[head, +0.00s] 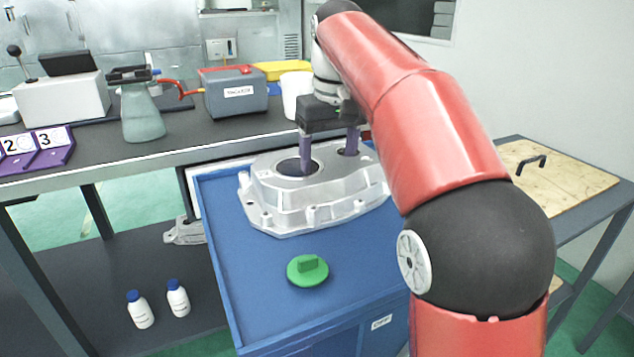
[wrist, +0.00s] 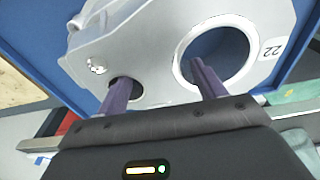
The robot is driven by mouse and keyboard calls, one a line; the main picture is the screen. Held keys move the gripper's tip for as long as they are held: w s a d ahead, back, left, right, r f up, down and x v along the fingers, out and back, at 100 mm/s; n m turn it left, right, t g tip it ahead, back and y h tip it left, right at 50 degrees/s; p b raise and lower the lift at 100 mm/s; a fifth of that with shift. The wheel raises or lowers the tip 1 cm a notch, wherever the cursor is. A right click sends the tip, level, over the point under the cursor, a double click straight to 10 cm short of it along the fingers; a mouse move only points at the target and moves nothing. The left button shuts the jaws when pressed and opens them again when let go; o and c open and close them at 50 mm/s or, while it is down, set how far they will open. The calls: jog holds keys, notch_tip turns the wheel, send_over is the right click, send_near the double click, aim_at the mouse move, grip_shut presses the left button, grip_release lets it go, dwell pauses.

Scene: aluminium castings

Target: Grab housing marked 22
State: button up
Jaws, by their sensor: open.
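The housing (head: 285,215) is a grey aluminium casting lying on the blue cabinet top (head: 235,270). In the wrist view the housing (wrist: 140,50) has a label reading 22 beside its large round bore. My gripper (head: 329,156) is over the housing, pointing down, with its purple fingers apart. In the wrist view my gripper (wrist: 160,76) has one finger at the large bore and the other at the smaller hole. The wall between the holes lies between the fingers. How deep the tips reach, and whether they touch the metal, I cannot tell.
A green knobbed disc (head: 308,271) lies in front of the housing. Another casting (head: 184,232) and two white bottles (head: 141,310) are on the lower shelf. A wooden board (head: 570,180) is at right.

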aim_at(328, 158)
notch_tip(328, 158, down, 3)
jog(key=shift+w+f+b, duration=0.15)
jog(key=shift+b, duration=0.15)
jog(key=shift+c, duration=0.3)
grip_shut()
